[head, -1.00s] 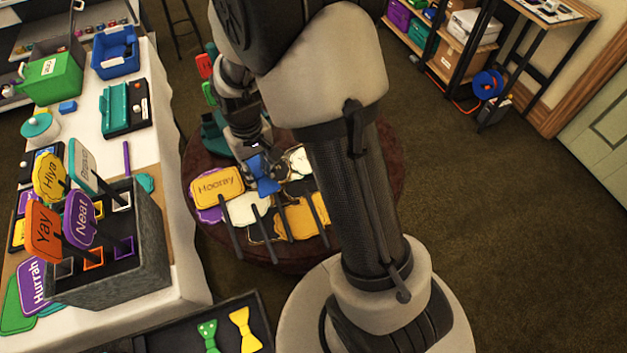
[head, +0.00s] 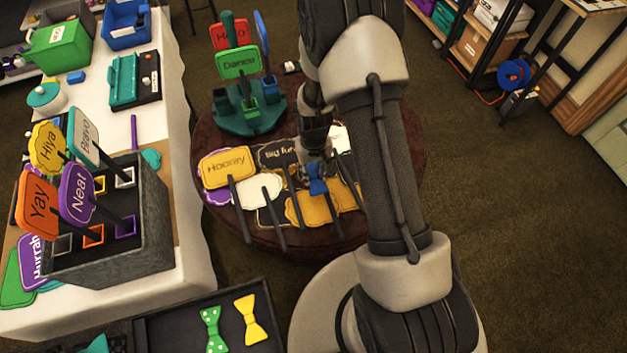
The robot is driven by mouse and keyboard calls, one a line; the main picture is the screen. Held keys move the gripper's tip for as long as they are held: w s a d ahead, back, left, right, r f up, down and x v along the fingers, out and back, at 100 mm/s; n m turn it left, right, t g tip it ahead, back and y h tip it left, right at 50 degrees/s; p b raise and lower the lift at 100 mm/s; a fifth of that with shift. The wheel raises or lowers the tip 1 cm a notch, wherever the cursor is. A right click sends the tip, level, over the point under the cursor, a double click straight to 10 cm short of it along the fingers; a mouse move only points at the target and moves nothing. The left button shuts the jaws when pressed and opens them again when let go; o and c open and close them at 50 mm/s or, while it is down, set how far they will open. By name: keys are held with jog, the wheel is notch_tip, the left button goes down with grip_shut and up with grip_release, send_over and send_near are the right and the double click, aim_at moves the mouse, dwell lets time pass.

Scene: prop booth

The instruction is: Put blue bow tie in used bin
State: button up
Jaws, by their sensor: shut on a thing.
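My gripper (head: 315,168) is shut on the blue bow tie (head: 318,187). It holds the bow tie over the paddle signs on the round table, and I cannot tell the exact height. My arm hides part of the table behind it. A green bin (head: 62,47) with a white label and a blue bin (head: 125,28) stand at the far end of the white-covered table. The label is too small to read, so I cannot tell which is the used bin.
The round table (head: 365,232) holds several signs and a green stand (head: 240,118) with upright signs. A grey sign box (head: 110,272) stands on the long table at left. A dark tray (head: 175,325) with green and yellow bow ties lies in front.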

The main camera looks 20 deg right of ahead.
aim_at(313, 175)
jog(key=shift+f+b, duration=0.6)
jog(key=shift+f, duration=1.5)
jog(key=shift+f, duration=0.15)
jog(key=o, duration=0.8)
